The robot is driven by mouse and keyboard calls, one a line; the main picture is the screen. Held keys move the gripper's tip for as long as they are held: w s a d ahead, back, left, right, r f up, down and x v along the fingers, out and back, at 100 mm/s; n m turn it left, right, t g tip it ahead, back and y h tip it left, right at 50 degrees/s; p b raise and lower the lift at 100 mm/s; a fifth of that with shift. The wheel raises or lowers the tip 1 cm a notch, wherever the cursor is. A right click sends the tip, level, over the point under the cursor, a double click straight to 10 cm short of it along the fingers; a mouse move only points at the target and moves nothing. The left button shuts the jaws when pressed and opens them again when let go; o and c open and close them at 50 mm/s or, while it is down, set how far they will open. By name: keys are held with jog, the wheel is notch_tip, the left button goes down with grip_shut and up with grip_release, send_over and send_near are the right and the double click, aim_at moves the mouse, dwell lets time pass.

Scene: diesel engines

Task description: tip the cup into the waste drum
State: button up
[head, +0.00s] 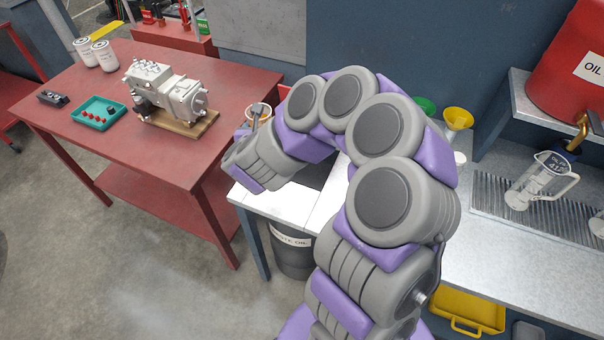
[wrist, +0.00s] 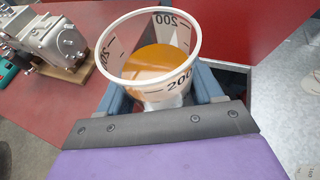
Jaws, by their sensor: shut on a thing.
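A clear cup (wrist: 150,62) with black "200" marks and a white rim holds amber liquid (wrist: 160,62). My gripper (wrist: 162,92) is shut on the cup, one finger on each side. The cup's mouth faces the wrist camera. In the head view the cup (head: 258,111) shows only in part beyond my gripper (head: 250,131), near the red table's right edge. The dark waste drum (head: 292,259), with a partly hidden "OIL" label, stands on the floor below the white-topped bench. My arm and the bench hide its upper part.
The red table (head: 110,135) bears a metal pump (head: 168,92) on a wooden board, a teal tray (head: 98,114) and white filters. On the right bench, a clear jug (head: 541,182) stands on a drain grate below a red oil tank (head: 570,70). Open floor lies lower left.

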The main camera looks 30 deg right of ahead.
jog(key=s+d+f+m+g+h+b, duration=0.1)
jog(key=s+d+f+m+g+h, duration=0.1)
jog(key=d+f, duration=0.3)
jog(key=s+d+f+m+g+h+b, duration=0.1)
jog(key=s+d+f+m+g+b, duration=0.1)
jog(key=s+d+f, duration=0.3)
jog(key=s+d+f+m+g+h+b, duration=0.1)
jog(key=s+d+f+m+g+h, duration=0.1)
jog(key=d+f, duration=0.4)
jog(key=shift+s+d+f+m+h+b, duration=0.15)
jog(key=shift+s+d+m+h+b, duration=0.15)
jog(key=shift+s+d+m, duration=0.5)
jog(key=shift+s+d+f, duration=0.1)
jog(key=shift+s+d, duration=0.1)
jog(key=shift+s, duration=0.05)
jog(key=shift+a, duration=0.4)
